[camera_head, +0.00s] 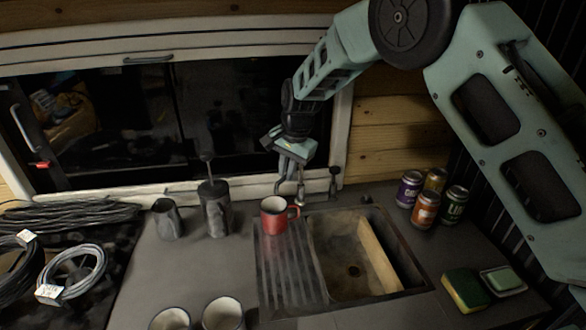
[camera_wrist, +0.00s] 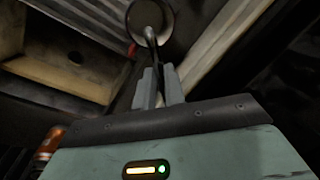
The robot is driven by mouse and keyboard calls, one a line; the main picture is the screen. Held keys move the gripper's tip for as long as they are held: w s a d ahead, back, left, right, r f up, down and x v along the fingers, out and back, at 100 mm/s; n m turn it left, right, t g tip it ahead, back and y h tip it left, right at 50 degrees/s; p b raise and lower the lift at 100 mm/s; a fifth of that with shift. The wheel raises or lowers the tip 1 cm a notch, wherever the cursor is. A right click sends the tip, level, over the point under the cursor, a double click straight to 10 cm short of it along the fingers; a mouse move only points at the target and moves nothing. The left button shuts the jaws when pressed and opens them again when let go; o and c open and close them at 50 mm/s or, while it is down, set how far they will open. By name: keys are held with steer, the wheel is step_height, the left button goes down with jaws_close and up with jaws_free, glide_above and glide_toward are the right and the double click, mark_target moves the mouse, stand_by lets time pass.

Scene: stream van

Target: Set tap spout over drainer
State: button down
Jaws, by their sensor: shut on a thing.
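My gripper (camera_head: 287,176) reaches down at the back of the sink unit, in front of the window. In the wrist view its fingers (camera_wrist: 160,86) are closed around the thin metal tap spout (camera_wrist: 151,40). The ribbed drainer (camera_head: 286,272) lies left of the sink basin (camera_head: 350,232). The spout appears near the drainer's back edge; its exact end over it is hard to tell.
A red mug (camera_head: 274,216) stands on the back of the drainer, close below the gripper. Several cans (camera_head: 426,208) stand right of the basin; a sponge (camera_head: 466,290) lies at front right.

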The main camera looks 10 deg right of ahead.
steer(key=shift+w+a+r+m, duration=0.1)
steer(key=shift+w+a+m, duration=0.2)
steer(key=shift+m, duration=0.2)
steer(key=c, duration=1.5)
jaws_free()
steer(key=r+b, duration=0.1)
steer(key=r, duration=0.4)
steer(key=s+d+r+b, duration=0.1)
steer(key=r, duration=0.5)
steer(key=s+d+r+b, duration=0.1)
steer(key=r+b, duration=0.1)
steer(key=r, duration=0.4)
steer(key=shift+s+d, duration=0.2)
